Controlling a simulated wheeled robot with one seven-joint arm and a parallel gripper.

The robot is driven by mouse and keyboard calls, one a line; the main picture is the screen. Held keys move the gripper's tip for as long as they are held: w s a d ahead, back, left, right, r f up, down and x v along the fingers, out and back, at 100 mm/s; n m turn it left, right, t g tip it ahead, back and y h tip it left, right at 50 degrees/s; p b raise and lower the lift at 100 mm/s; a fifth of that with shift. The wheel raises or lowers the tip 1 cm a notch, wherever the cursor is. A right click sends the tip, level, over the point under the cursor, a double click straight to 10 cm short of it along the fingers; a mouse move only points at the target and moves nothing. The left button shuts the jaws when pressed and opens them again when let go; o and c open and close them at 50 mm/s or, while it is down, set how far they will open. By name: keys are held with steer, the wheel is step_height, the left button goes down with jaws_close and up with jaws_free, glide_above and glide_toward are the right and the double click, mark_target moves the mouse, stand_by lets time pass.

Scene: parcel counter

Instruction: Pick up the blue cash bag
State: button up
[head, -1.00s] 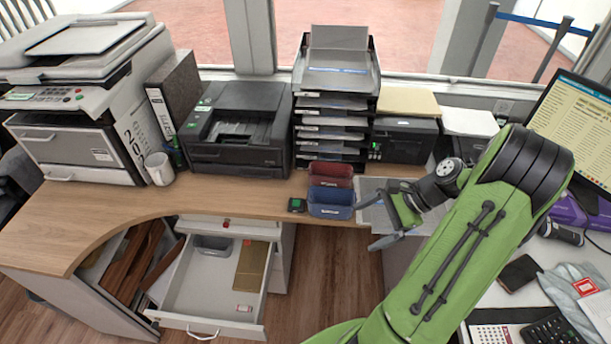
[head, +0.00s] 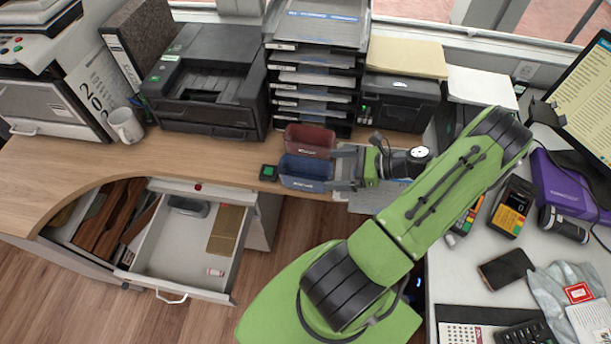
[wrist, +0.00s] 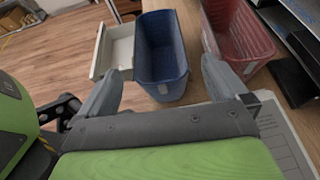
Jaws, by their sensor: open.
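The blue cash bag (head: 304,173) looks like an open-topped blue container with a label on its side. It stands on the wooden counter near its front edge, just in front of a similar red one (head: 309,140). My gripper (head: 338,168) is open at the bag's right end. In the wrist view the blue bag (wrist: 162,62) appears between the two spread fingers, and one finger points toward the gap beside the red container (wrist: 240,32). I cannot tell whether either finger touches the bag.
A paper tray stack (head: 312,85) and a black printer (head: 208,85) stand behind. An open drawer (head: 183,250) juts out below.

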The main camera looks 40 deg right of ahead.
mark_target(314, 171)
steer(key=b+x, duration=0.1)
steer(key=x, duration=0.6)
steer(key=shift+f, duration=0.2)
steer(key=shift+r, duration=0.1)
steer(key=c, duration=1)
